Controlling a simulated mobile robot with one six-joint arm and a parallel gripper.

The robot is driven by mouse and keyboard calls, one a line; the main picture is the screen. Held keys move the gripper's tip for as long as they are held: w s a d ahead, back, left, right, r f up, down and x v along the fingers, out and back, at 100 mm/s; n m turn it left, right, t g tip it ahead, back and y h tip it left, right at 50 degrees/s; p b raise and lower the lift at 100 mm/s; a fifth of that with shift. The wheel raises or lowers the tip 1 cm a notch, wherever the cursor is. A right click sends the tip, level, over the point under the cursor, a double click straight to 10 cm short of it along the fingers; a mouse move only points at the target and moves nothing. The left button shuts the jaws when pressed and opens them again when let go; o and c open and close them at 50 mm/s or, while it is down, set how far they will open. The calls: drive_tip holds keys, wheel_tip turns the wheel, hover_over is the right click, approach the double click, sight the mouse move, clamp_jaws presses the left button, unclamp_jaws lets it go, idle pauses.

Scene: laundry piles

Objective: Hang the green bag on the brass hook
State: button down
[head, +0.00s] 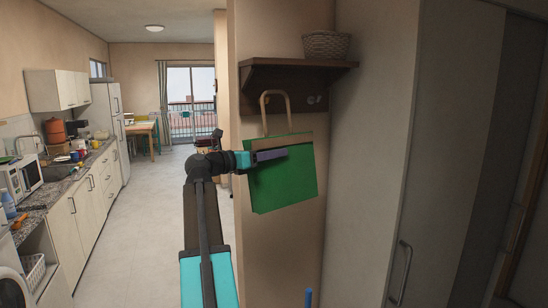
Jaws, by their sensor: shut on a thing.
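The green bag (285,187) hangs flat in front of the wall post, with a tan loop handle (276,93) standing up from its top edge. My gripper (275,155) reaches in from the left and is shut on the bag near its upper part. The handle's top overlaps the dark wooden rack board below the shelf. Two small pale hooks (315,100) show on the board to the right of the handle. Their metal is too small to tell. I cannot make out a brass hook; the handle and bag cover part of the board.
A dark wooden shelf (290,64) with a wicker basket (326,45) on it juts out above the bag. A tall pale cabinet (385,150) stands close on the right. A kitchen counter (85,165) runs along the left, with clear floor (140,215) between.

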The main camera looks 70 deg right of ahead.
drive_tip(key=w+d+f+b, duration=0.2)
drive_tip(key=w+d+b, duration=0.1)
drive_tip(key=w+d, duration=0.2)
drive_tip(key=shift+w+d+b, duration=0.4)
drive_tip(key=shift+d, duration=0.6)
idle(1.2)
drive_tip(key=shift+f, duration=0.15)
idle(0.4)
drive_tip(key=c, duration=1)
unclamp_jaws()
drive_tip(key=shift+a+f, duration=0.1)
